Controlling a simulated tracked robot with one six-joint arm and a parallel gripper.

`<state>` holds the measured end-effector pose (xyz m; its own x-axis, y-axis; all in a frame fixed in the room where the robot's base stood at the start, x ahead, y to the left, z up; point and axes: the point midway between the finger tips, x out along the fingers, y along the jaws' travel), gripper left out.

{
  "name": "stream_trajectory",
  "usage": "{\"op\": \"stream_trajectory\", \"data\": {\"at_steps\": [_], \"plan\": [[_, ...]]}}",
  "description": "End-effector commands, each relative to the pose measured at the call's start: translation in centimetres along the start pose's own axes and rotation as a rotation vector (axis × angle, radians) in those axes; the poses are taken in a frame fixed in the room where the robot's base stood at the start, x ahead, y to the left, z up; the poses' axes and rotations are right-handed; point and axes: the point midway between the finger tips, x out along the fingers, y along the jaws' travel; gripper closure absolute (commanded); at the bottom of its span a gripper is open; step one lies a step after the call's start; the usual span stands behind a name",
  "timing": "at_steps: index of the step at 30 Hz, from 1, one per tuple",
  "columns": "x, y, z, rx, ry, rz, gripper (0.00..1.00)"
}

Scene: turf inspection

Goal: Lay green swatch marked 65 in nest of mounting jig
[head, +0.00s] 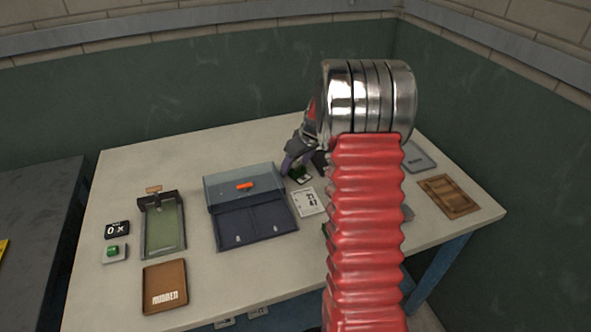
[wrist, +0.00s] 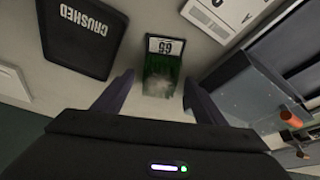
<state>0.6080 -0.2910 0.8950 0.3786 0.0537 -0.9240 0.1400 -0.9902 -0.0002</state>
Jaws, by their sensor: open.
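The green swatch (wrist: 162,85) lies on the table in the wrist view, with a white label reading 65 upside down. Its surface has a pale, whitish patch. My gripper (wrist: 159,80) is open, its two fingers on either side of the swatch and apart from it. A slatted brown wooden frame (head: 448,196) at the right may be the mounting jig; I cannot tell for sure.
A box with a clear lid and orange handle (head: 245,186) stands left of my gripper. A white card (head: 309,201) lies beside it. A green-bedded device (head: 164,227) and brown tray (head: 165,287) stand further left. A dark tray marked CRUSHED (wrist: 83,32) is near the swatch.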

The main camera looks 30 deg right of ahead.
Motion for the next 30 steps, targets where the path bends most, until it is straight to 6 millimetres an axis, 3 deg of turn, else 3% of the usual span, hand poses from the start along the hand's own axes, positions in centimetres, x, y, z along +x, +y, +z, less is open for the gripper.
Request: {"op": "stream_trajectory", "data": {"at_steps": [10,30], "plan": [[-0.04,0.01,0.0,0.0,0.0,0.0,0.36],[-0.05,0.02,0.01,0.0,0.0,0.0,0.82]]}}
